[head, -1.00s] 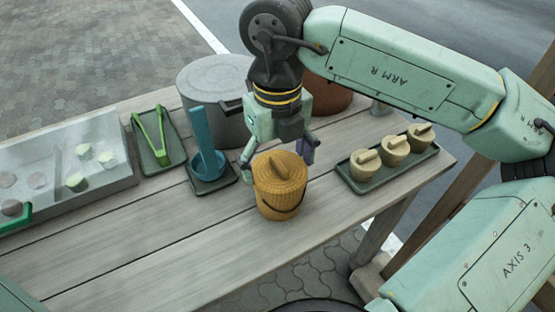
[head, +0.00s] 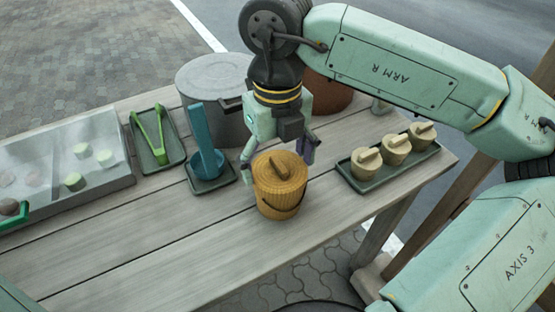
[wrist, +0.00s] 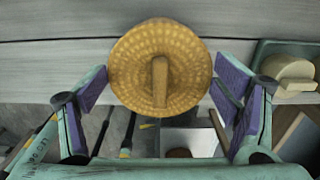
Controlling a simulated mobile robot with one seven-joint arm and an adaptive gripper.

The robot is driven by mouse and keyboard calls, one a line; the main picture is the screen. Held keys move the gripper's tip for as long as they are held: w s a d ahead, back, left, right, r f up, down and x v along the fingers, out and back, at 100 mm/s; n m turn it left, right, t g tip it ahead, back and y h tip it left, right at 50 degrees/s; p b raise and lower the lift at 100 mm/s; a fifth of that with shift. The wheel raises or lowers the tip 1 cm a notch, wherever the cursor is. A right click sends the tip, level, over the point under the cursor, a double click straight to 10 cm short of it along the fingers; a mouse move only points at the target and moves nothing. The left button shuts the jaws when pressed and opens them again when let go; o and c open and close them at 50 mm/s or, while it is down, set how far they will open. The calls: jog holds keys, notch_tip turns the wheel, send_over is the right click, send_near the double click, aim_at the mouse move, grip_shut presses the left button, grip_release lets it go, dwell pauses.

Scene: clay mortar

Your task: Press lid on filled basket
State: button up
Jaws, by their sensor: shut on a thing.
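The tan woven basket (head: 277,206) stands upright on the wooden table near its front edge. A round woven lid (head: 296,172) with a bar handle sits on its top. In the wrist view the lid (wrist: 136,72) lies between the fingertips and hides the basket. My gripper (head: 276,157) is shut on the lid, one purple-padded finger at either side of its rim. In the wrist view my gripper (wrist: 158,88) shows both pads close to the rim; exact contact is hard to see. The basket's contents are hidden.
A dark tray (head: 380,178) with several cream lidded pots stands at right. A blue ladle (head: 206,150), green tongs (head: 161,130) on a tray, and a clear-covered case (head: 60,165) are at left. A grey pot (head: 210,90) stands behind. The front-left table is clear.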

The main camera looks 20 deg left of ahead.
dwell(0.4)
jog(key=o, duration=0.8)
jog(key=shift+o, duration=0.2)
jog(key=shift+r+p, duration=1.9)
jog(key=shift+r, duration=1.1)
grip_shut()
jog(key=shift+f, duration=0.1)
